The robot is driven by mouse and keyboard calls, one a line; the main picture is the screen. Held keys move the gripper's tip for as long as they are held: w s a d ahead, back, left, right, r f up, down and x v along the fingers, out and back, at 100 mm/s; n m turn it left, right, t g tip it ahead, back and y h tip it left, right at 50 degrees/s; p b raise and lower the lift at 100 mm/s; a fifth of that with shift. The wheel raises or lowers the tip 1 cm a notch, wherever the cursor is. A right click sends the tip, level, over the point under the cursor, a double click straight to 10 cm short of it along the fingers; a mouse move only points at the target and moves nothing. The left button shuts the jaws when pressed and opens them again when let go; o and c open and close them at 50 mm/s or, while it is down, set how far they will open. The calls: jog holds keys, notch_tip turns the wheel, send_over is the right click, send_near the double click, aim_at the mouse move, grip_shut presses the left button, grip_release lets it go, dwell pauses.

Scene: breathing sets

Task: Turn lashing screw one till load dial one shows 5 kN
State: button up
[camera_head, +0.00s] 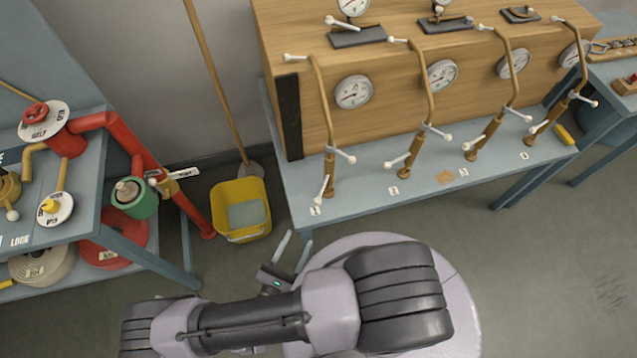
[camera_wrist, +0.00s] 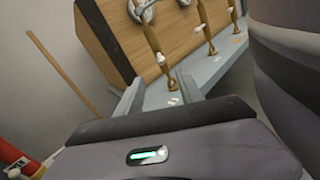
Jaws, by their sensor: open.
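Several brass-coloured lashing screws stand in a row on a blue-grey bench (camera_head: 430,190), each with white-knobbed cross handles. The leftmost screw (camera_head: 329,165) has a small tag at its foot, too small to read surely; it also shows in the wrist view (camera_wrist: 158,52). A round white load dial (camera_head: 353,91) is on the wooden box face just right of that screw; its needle reading is too small to tell. My gripper (camera_head: 300,238) is open and empty, low in front of the bench's left end, apart from the screws. Its two fingers (camera_wrist: 159,76) show in the wrist view.
The wooden box (camera_head: 400,125) stands behind the screws, with more dials. A yellow bucket (camera_head: 240,209) and mop handle (camera_head: 215,80) are left of the bench. A left bench (camera_head: 130,240) carries red pipes (camera_head: 155,160). Floor is free at right.

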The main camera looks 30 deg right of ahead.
aim_at(319, 198)
jog(key=b+x, duration=0.2)
jog(key=x, duration=1.5)
jog(key=shift+d+f, duration=0.1)
jog(key=shift+d, duration=0.1)
grip_shut()
dwell(0.4)
